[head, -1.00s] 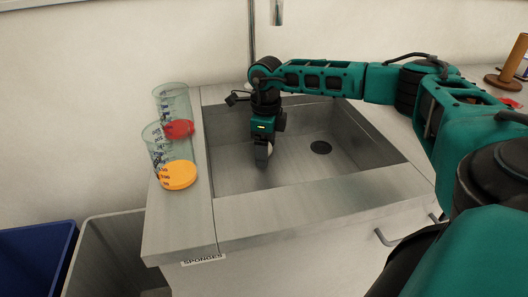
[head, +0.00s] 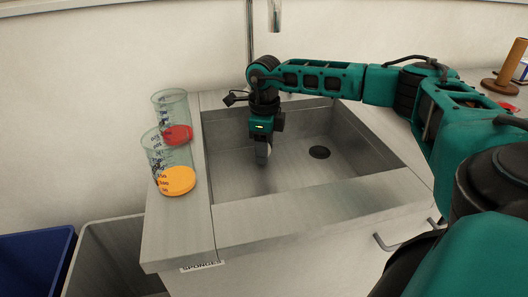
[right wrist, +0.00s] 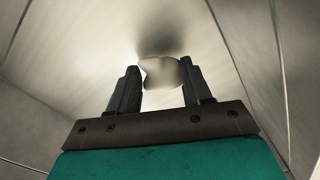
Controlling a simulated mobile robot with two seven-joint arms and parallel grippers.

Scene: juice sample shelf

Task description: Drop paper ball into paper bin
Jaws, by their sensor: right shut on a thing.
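A whitish crumpled paper ball (right wrist: 162,72) is between the two fingers of my right gripper (right wrist: 160,85) in the right wrist view. My right gripper (head: 263,158) is shut on it and points down over the left part of the sink basin. In the head view the ball shows only as a small pale patch beside the fingers. A blue bin (head: 35,258) and a grey bin (head: 110,240) stand on the floor at the lower left. Which of them is the paper bin cannot be told. My left gripper is not in view.
Two clear beakers, one with red contents (head: 177,134) and one with orange contents (head: 178,180), stand on the counter left of the sink (head: 235,180), between my right gripper and the bins. A wooden holder (head: 505,80) stands at the far right.

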